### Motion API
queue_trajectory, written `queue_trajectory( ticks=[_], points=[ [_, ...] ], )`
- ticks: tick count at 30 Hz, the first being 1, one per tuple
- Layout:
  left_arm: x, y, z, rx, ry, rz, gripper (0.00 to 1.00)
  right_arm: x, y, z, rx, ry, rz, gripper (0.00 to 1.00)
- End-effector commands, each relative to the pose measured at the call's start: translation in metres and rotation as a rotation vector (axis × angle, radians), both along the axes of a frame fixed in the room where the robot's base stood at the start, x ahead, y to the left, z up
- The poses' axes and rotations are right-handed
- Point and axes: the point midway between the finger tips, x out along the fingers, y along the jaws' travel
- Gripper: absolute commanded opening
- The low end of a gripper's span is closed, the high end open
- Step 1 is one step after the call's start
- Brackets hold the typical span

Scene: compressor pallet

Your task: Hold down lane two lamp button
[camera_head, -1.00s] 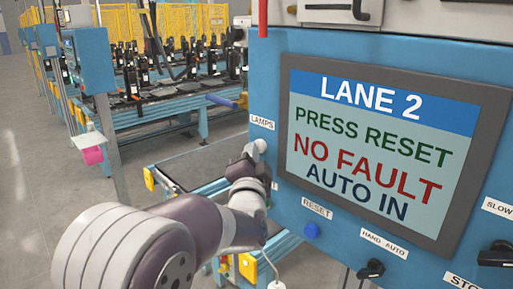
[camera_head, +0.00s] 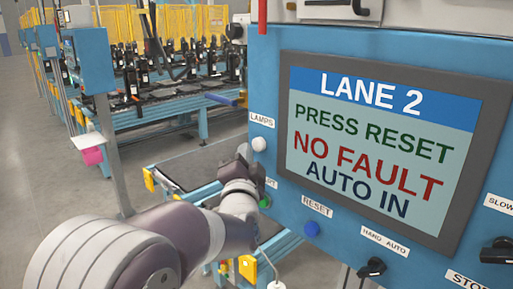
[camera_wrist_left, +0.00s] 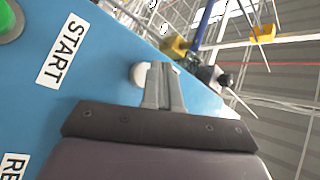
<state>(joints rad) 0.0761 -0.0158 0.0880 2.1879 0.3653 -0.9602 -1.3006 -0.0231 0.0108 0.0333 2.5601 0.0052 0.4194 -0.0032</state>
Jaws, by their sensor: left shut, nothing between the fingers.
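The lane two panel (camera_head: 268,85) is blue, with a LAMPS label (camera_head: 262,120) and a round white lamp button (camera_head: 259,144) just under it. My left gripper (camera_head: 243,151) is shut and empty, just left of and slightly below the white button in the head view. A narrow gap seems to show between them. In the left wrist view the white button (camera_wrist_left: 138,75) shows left of my shut fingertips (camera_wrist_left: 163,66), partly hidden by the finger; contact cannot be told there. My right gripper is out of view.
A green START button (camera_head: 265,202) sits below the lamp button, close to my left wrist. A blue RESET button (camera_head: 312,230) and a black HAND/AUTO knob (camera_head: 371,268) are lower right. The screen (camera_head: 383,148) reads "NO FAULT". A conveyor (camera_head: 175,110) stands behind.

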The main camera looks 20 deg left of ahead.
Motion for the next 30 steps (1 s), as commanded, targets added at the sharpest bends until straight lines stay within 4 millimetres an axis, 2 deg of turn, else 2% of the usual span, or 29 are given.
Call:
queue_trajectory(
  ticks=[8,21,30],
  points=[
    [-0.004,0.002,-0.001,0.000,-0.001,0.001,0.00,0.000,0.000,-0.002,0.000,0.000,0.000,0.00],
    [-0.042,0.018,0.000,0.000,-0.003,0.001,0.00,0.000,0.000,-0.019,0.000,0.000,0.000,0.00],
    [-0.046,0.019,0.000,0.000,0.000,0.000,0.00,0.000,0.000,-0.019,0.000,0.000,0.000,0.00]
  ],
)
